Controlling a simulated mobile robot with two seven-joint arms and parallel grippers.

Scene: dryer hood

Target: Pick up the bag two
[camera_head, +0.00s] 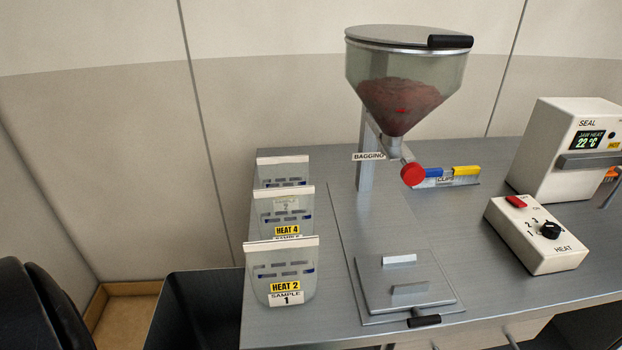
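Three clear bags with white top strips stand in a row along the left side of the metal table. The front bag (281,257) is labelled HEAT 2, SAMPLE 1. The middle bag (284,206) carries a yellow HEAT 4 label, with a SAMPLE label below it partly hidden by the front bag. The back bag (283,168) is mostly covered by the middle one, and its label cannot be read clearly. Which one is bag two is not plainly legible; the middle bag is second in the row. Neither of my grippers is in view.
A hopper (405,75) with reddish material stands behind a flat plate (368,297) on the metal table (327,180). A sealer (570,145) and a heat control box (535,233) are at right. A dark bin (190,310) stands left of the table.

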